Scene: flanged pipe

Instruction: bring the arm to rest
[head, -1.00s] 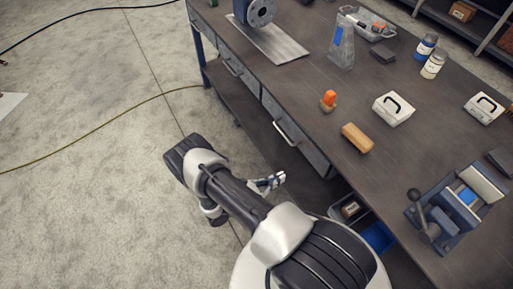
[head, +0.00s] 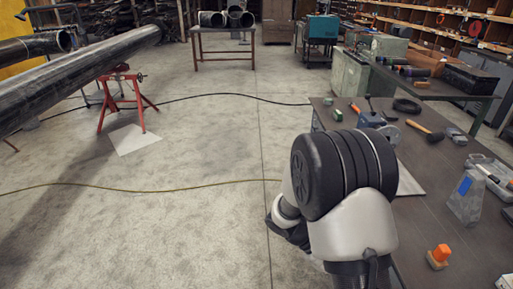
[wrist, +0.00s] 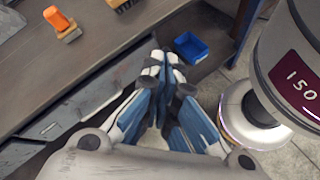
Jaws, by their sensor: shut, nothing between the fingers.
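My gripper (wrist: 161,68) shows in the wrist view with its blue-and-white fingers together and nothing between them. It is beside the workbench (wrist: 85,65), in front of its drawers. In the head view my arm is raised and folded in front of the camera, and it hides the gripper there. The arm covers part of the workbench edge (head: 445,225).
Left of my arm is open concrete floor, crossed by a cable (head: 130,188). A red pipe stand (head: 122,98) holds a long pipe (head: 90,70).

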